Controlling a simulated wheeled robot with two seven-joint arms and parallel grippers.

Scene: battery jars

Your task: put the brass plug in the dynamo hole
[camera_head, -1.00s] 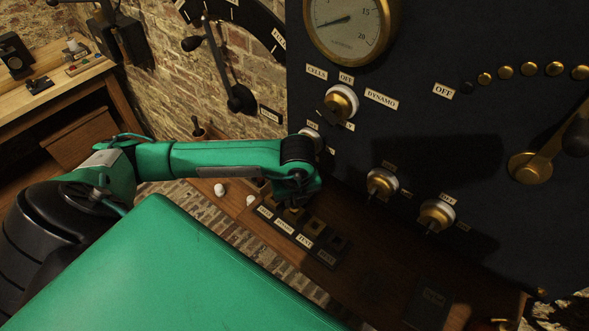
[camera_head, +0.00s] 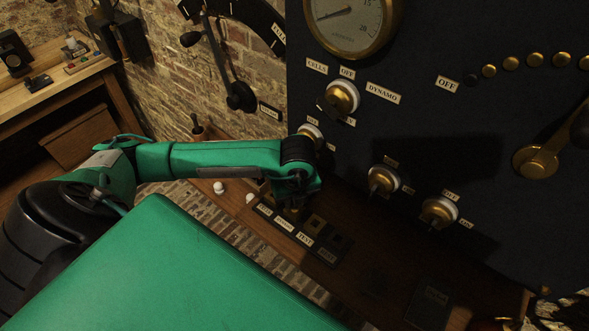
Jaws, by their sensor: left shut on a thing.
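A dark plug board (camera_head: 322,252) with a row of square sockets and white labels lies on the wooden shelf below the panel. The second label from the left appears to read DYNAMO (camera_head: 284,225). My left gripper (camera_head: 291,202) points down over the board, at the sockets near that label. It is shut on a small brass piece (camera_head: 292,213), apparently the brass plug, mostly hidden by the fingers. The dynamo hole is hidden under the gripper, and I cannot tell whether the plug is in it or just above. My right gripper is not in view.
The dark panel (camera_head: 450,120) rises behind the board, with a gauge (camera_head: 350,25) and brass-and-white knobs such as this one (camera_head: 384,179) jutting out nearby. Two small white knobs (camera_head: 219,188) show left of the board.

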